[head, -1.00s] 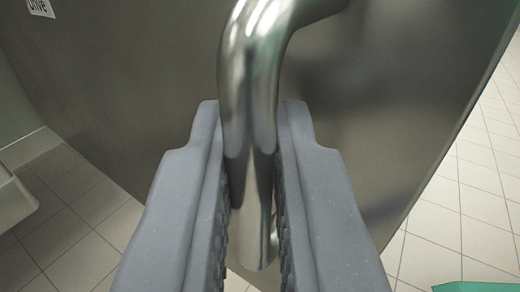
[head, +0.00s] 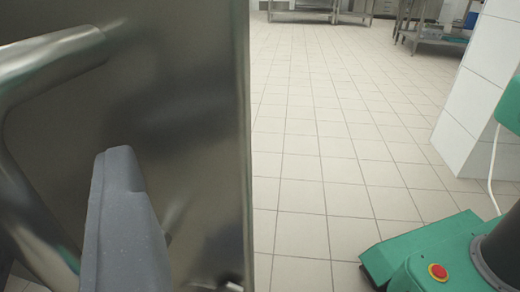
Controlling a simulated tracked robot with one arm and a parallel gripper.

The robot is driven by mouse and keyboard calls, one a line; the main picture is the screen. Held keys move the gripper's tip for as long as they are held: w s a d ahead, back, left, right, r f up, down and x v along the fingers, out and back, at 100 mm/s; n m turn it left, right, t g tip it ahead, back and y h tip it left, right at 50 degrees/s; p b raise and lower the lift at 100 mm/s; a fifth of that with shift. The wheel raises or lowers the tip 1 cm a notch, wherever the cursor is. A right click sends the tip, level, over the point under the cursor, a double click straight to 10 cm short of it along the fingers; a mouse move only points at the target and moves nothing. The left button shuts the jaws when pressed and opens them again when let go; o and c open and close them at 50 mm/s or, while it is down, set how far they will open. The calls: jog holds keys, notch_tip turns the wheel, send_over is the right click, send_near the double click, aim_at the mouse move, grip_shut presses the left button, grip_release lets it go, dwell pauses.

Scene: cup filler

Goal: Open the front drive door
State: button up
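The front drive door is a dark brushed-metal panel (head: 190,140) filling the left of the head view. Its upright edge stands left of the middle, with open floor past it. The bent, shiny tube handle (head: 45,215) is at the left edge of the view. One grey finger of my gripper (head: 125,215) shows low on the left, just right of the handle and in front of the panel. The other finger is out of view, so I cannot tell whether the handle is between the fingers or gripped.
Pale tiled floor (head: 325,160) is clear right of the door. A white tiled wall corner (head: 470,125) stands at the right. Metal tables (head: 440,35) are far back. My green base with a red button is at lower right.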

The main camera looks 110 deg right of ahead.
jog(key=s+a+b, duration=0.2)
jog(key=a+b, duration=0.2)
jog(key=a, duration=0.9)
jog(key=shift+a+f, duration=0.2)
jog(key=shift+a, duration=0.1)
jog(key=shift+r, duration=0.1)
dwell(0.5)
